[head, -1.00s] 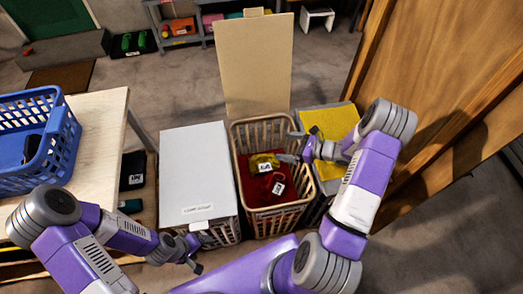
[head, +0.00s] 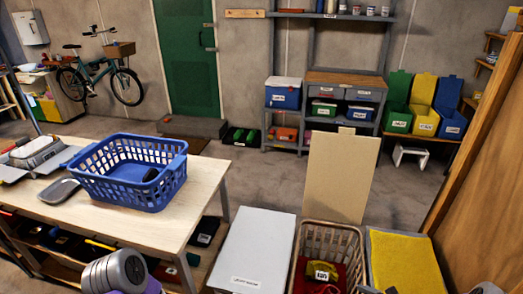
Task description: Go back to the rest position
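In the head view, part of my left arm (head: 118,272) shows at the bottom left in front of the table. Its gripper is below the picture. A small piece of my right arm (head: 485,288) shows at the bottom right edge. Small dark bits at the bottom edge by the yellow-topped hamper may be my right gripper, but I cannot tell its state. The open tan basket (head: 328,234) holds red cloth and a yellow labelled item (head: 322,271). Its tan lid (head: 340,178) stands upright behind it.
A white-lidded hamper (head: 254,245) and a yellow-topped hamper (head: 402,262) flank the basket. A wooden table (head: 205,195) with a blue laundry basket (head: 128,185) stands left. A wooden panel (head: 490,190) stands at right. Open floor lies behind the hampers.

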